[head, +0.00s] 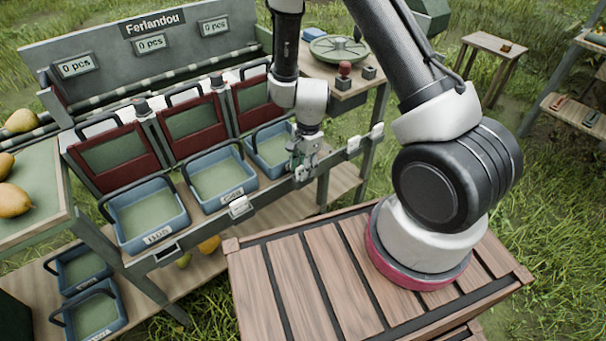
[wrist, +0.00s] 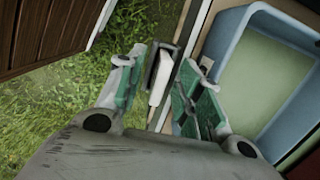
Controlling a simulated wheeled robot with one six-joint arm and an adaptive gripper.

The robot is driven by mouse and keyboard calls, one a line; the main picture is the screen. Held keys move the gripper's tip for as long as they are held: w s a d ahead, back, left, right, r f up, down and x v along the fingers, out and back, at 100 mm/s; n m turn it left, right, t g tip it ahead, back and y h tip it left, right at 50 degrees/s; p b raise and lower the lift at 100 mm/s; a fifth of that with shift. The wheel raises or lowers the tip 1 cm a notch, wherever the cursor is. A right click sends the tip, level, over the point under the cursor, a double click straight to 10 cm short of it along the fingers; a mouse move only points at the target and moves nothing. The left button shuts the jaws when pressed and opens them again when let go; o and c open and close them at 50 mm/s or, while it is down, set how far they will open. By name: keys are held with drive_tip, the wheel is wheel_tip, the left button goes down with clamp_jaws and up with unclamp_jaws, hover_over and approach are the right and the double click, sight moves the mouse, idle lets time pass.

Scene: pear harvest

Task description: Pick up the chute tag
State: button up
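My gripper (head: 303,168) is at the front rail of the sorting bench, by the right blue tray (head: 268,150). In the wrist view my gripper (wrist: 163,72) is open, with green-padded fingers apart. A white tag (wrist: 162,82) with a dark frame beside it lies between the fingers, with visible space on both sides. In the head view my gripper mostly hides that spot. Other white tags are on the rail: one tag (head: 240,207) below the middle tray, and two tags (head: 352,144) (head: 377,131) to the right.
Blue trays (head: 150,238) (head: 220,205) stand under red-framed chute flaps. An empty-looking holder (head: 167,252) is on the rail at left. A slatted wooden crate (head: 290,290) stands in front. Pears (head: 14,200) lie at left, and a scale (head: 338,48) stands behind.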

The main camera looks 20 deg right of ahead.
clamp_jaws()
drive_tip(key=shift+r, duration=0.1)
wheel_tip(320, 180, up, 17)
idle(1.3)
